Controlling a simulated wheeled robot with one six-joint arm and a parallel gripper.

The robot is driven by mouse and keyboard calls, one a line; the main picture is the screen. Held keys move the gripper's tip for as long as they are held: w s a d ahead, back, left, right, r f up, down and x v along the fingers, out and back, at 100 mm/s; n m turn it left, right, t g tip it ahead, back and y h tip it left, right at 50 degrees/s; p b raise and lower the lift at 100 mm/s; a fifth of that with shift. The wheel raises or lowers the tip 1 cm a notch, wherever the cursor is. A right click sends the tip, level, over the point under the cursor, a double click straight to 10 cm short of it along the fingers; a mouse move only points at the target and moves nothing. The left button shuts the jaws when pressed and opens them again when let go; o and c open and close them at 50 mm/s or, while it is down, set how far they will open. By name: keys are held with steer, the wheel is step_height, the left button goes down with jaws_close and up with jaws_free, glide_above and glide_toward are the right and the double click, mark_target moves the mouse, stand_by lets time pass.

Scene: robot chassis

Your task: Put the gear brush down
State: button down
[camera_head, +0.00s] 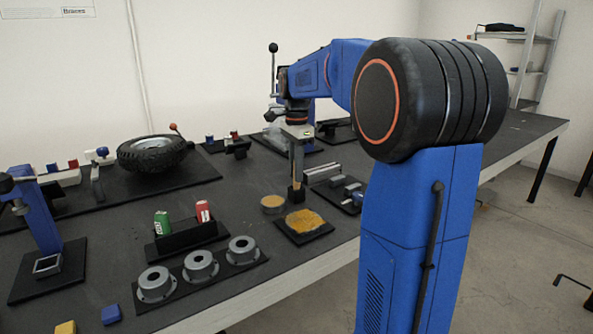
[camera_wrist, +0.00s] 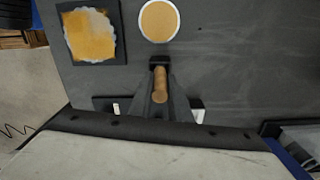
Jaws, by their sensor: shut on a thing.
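The gear brush (camera_head: 297,168) hangs upright below my gripper (camera_head: 298,134), its dark end pointing down close to the table. In the wrist view its brown wooden handle (camera_wrist: 160,84) lies between the jaws, which are shut on it. In the head view its lower end is just behind a black square pad with an orange-yellow patch (camera_head: 304,222) and right of a round tin with an orange-yellow top (camera_head: 272,203). I cannot tell whether the brush's end touches the black table (camera_head: 247,187).
A black holder (camera_head: 188,236) with a green and a red can stands left of the tin. Several grey flanged parts (camera_head: 200,267) sit in front of it. Grey blocks (camera_head: 322,172) and small blue-ended parts lie to the right. A tyre (camera_head: 152,154) lies at back left.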

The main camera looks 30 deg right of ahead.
steer(key=shift+f, duration=0.15)
steer(key=c, duration=1.6)
jaws_free()
steer(key=shift+c, duration=0.2)
step_height(320, 180, up, 12)
steer(key=shift+r, duration=0.2)
